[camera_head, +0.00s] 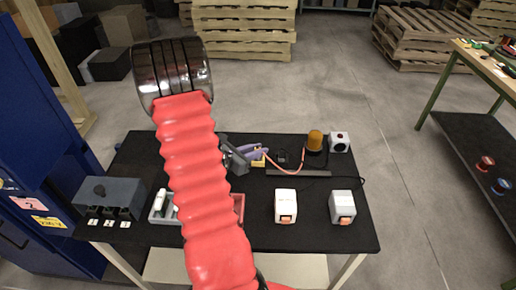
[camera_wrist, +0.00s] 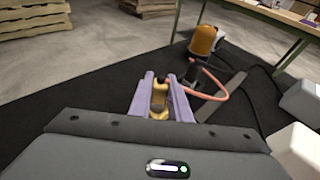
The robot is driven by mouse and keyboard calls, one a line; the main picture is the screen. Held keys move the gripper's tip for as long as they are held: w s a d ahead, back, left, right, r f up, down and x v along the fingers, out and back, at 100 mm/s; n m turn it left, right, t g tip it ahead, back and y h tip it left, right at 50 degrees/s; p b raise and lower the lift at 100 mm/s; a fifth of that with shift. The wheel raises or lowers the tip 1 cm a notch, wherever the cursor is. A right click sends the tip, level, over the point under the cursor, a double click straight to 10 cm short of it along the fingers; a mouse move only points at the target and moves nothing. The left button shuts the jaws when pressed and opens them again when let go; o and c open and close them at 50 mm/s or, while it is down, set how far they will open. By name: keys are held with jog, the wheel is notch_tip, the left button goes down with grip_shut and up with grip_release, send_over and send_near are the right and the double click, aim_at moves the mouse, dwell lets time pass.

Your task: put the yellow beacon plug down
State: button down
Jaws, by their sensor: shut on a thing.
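The yellow beacon plug (camera_head: 258,162) is between the purple fingers of my gripper (camera_head: 256,152), over the back middle of the black table. In the wrist view the plug (camera_wrist: 158,108) sits between the two fingers (camera_wrist: 161,98), which are shut on it. A pinkish-red cable runs from the plug side toward the orange beacon (camera_head: 315,140), which stands at the back right of the table and also shows in the wrist view (camera_wrist: 204,40). I cannot tell whether the plug touches the table. My red arm hides part of the table.
Dark cables lie at right.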

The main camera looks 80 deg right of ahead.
jog(key=c, duration=1.7)
grip_release()
jog(key=shift+f, duration=0.1)
jog(key=shift+o, duration=0.2)
jog(key=shift+w+a+r, duration=0.3)
jog(key=shift+w+a, duration=0.05)
jog(key=shift+a, duration=0.1)
jog(key=v, duration=1)
jog(key=shift+w+a+r, duration=0.15)
jog(key=shift+a+r, duration=0.05)
jog(key=shift+a, duration=0.15)
